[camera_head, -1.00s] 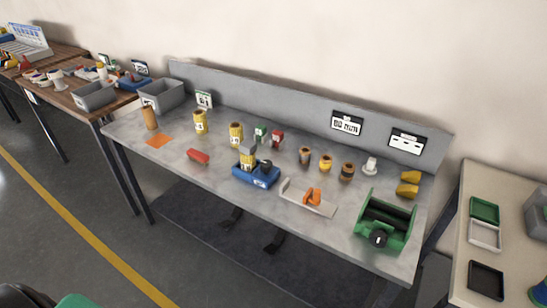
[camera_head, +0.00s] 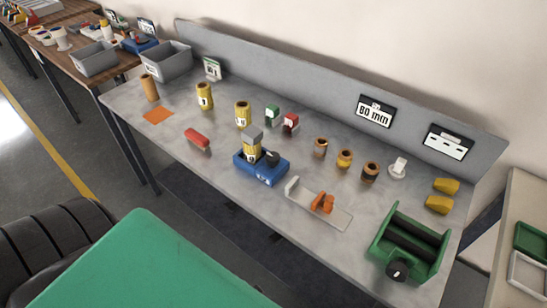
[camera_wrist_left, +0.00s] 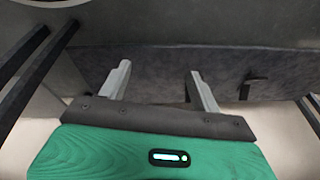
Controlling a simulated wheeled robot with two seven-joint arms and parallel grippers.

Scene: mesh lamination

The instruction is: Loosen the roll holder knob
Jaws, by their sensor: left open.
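The black knob (camera_head: 272,157) sits on the holder's right side, beside the roll. My left gripper (camera_wrist_left: 160,72) shows in the left wrist view, with its two grey fingers wide apart and nothing between them. That view shows the bench's underside region and dark legs, not the holder. In the head view its fingers are not seen. My right gripper is not seen.
The grey bench (camera_head: 235,200) has a clear front left edge. Yellow rolls (camera_head: 205,96) stand behind.

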